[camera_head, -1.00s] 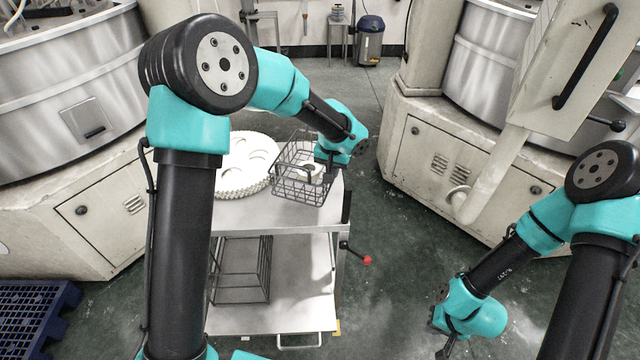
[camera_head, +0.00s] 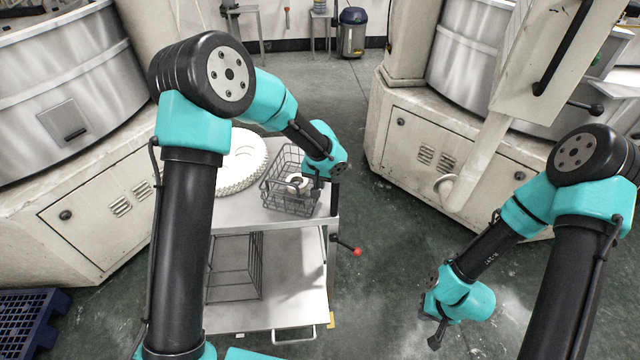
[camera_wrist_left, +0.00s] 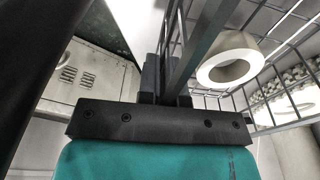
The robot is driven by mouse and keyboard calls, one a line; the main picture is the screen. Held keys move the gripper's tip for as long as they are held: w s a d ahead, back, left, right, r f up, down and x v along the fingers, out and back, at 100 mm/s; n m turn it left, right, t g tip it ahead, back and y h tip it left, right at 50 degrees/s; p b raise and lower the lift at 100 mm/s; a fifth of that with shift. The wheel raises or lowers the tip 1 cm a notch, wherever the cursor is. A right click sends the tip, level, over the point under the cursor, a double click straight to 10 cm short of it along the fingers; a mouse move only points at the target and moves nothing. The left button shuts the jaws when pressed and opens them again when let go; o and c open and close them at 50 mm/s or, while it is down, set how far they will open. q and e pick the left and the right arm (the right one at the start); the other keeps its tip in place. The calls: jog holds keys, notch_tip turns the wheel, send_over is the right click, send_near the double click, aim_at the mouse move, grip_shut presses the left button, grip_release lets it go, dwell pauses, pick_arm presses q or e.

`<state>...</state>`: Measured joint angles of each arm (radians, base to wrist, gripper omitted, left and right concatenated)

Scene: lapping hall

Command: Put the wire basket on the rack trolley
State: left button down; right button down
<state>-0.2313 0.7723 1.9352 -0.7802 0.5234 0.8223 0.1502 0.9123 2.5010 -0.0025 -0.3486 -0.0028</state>
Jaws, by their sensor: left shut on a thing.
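The grey wire basket (camera_head: 285,196) is over the right end of the top deck of the rack trolley (camera_head: 238,212), close to its surface. I cannot tell whether it touches. Pale ring-shaped parts (camera_head: 297,184) lie inside it; one white ring (camera_wrist_left: 230,66) shows large in the left wrist view. My left gripper (camera_head: 312,182) is shut on the basket's right side; its fingers (camera_wrist_left: 164,84) grip the wire wall in the left wrist view. My right gripper (camera_head: 435,335) hangs over the floor at the lower right, away from the trolley; its jaw state is unclear.
White toothed discs (camera_head: 240,165) stand on the deck left of the basket. Another wire frame (camera_head: 236,266) is on the lower shelf. A red-knobbed lever (camera_head: 357,251) sticks out at the trolley's right. Machines (camera_head: 440,160) flank it, with open floor (camera_head: 380,290) between.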

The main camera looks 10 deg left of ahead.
pick_arm(q)
jog(key=shift+f, duration=0.55)
jog(key=shift+f, duration=0.1)
jog(key=c, duration=1.3)
grip_release()
jog(key=r, duration=0.4)
jog(key=s+r, duration=0.1)
jog(key=r, duration=0.7)
jog(key=shift+s, duration=0.25)
